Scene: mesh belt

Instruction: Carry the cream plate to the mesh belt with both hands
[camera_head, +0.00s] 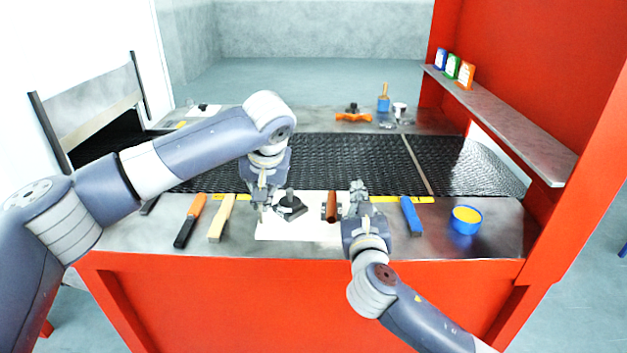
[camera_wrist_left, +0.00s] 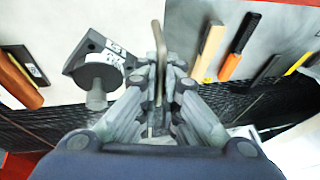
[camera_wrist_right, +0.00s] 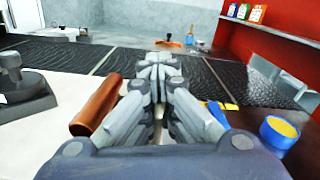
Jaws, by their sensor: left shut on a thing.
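The cream plate (camera_head: 270,230) lies flat at the front edge of the metal counter. A dark block with a knob (camera_head: 290,205) and a brown cylinder (camera_head: 331,207) sit on it. My left gripper (camera_head: 262,200) points down at the plate's left edge, shut on a thin tan edge (camera_wrist_left: 157,45) that looks like part of the plate. My right gripper (camera_head: 358,190) is beside the plate's right end, near the cylinder; its fingertips look together in the right wrist view (camera_wrist_right: 160,65), with nothing visible between them. Its contact with the plate is hidden.
The black mesh belt (camera_head: 330,160) runs across behind the front counter (camera_head: 400,240). An orange-black tool (camera_head: 190,220) and a wooden bar (camera_head: 221,217) lie left. A blue object (camera_head: 411,215) and blue-yellow bowl (camera_head: 466,219) are right. A red frame with shelf (camera_head: 500,115) bounds the right.

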